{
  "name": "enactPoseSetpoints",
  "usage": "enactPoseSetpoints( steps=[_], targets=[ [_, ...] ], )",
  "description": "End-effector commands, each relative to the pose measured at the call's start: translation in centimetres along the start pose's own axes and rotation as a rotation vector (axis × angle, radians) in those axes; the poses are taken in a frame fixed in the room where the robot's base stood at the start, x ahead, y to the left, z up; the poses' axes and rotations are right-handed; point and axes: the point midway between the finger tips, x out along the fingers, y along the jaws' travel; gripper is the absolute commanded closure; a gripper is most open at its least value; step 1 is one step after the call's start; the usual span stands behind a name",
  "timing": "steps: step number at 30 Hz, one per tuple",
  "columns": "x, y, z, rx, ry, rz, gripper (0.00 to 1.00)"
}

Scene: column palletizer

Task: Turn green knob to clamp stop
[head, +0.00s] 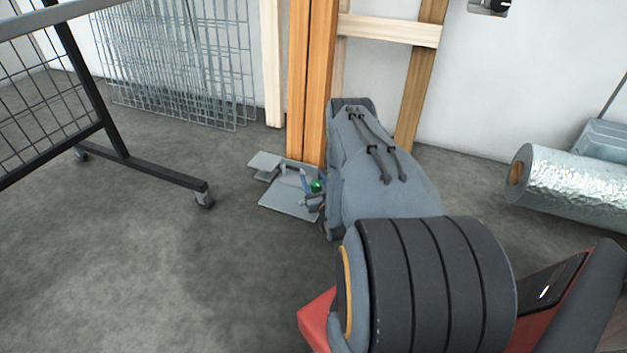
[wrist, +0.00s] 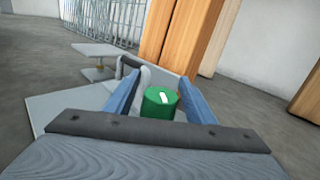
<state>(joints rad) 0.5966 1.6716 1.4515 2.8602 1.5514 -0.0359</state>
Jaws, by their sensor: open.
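The green knob (wrist: 160,103) has a white mark on its top and sits between the two blue fingers of my gripper (wrist: 160,97) in the wrist view. The fingers are apart, one on each side of the knob; I cannot tell whether either touches it. In the head view the knob (head: 317,186) is small and partly hidden beside my gripper (head: 311,190). The stop is a grey metal fixture with a flat plate (head: 287,200) at the foot of the wooden post. A bent bar (wrist: 131,66) stands beside the knob. My arm hides the fixture's right side.
Upright wooden posts (head: 312,80) stand directly behind the fixture. A black wheeled rack (head: 130,163) is at the left, with wire mesh panels (head: 180,60) against the wall. A silver foil roll (head: 570,185) lies at the right. The floor left of the fixture is clear.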

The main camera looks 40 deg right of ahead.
Motion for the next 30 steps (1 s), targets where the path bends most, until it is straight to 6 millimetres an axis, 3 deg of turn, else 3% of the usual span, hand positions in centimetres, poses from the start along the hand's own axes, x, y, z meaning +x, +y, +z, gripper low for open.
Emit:
enactPoseSetpoints(
  steps=[5, 18, 30],
  targets=[
    [-0.9, -0.1, 0.1, 0.0, 0.002, 0.0, 0.5],
    [-7.3, -0.1, 0.1, 0.0, 0.002, -0.001, 0.5],
    [-7.9, -0.1, 0.0, 0.0, 0.001, -0.001, 0.5]
  ],
)
